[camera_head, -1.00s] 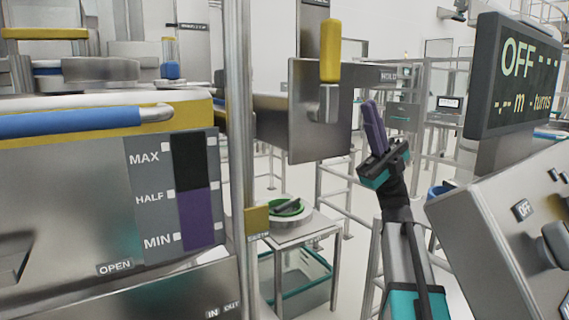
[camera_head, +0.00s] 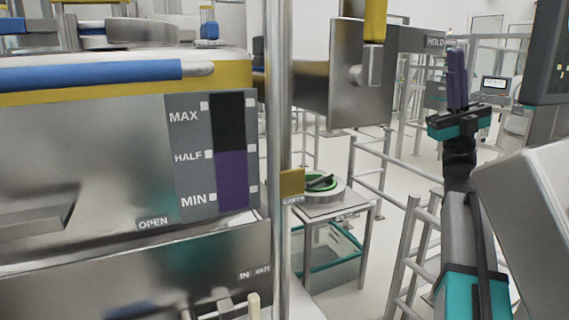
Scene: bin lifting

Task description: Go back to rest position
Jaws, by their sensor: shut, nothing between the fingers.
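My gripper (camera_head: 456,80) is at the upper right of the head view, at the end of my raised arm. Its purple fingers point up and lie together, with nothing between them. It is in open air, to the right of the grey metal box marked HOLD and apart from it as far as I can see. My arm rises from the lower right of the picture.
A steel machine with a MAX/HALF/MIN level gauge (camera_head: 232,150) fills the left. A vertical pole (camera_head: 281,220) stands beside it. The HOLD box (camera_head: 362,95) has a yellow handle (camera_head: 375,20). A small table (camera_head: 335,208) carries a round green-rimmed dish. A grey panel (camera_head: 530,200) is close at right.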

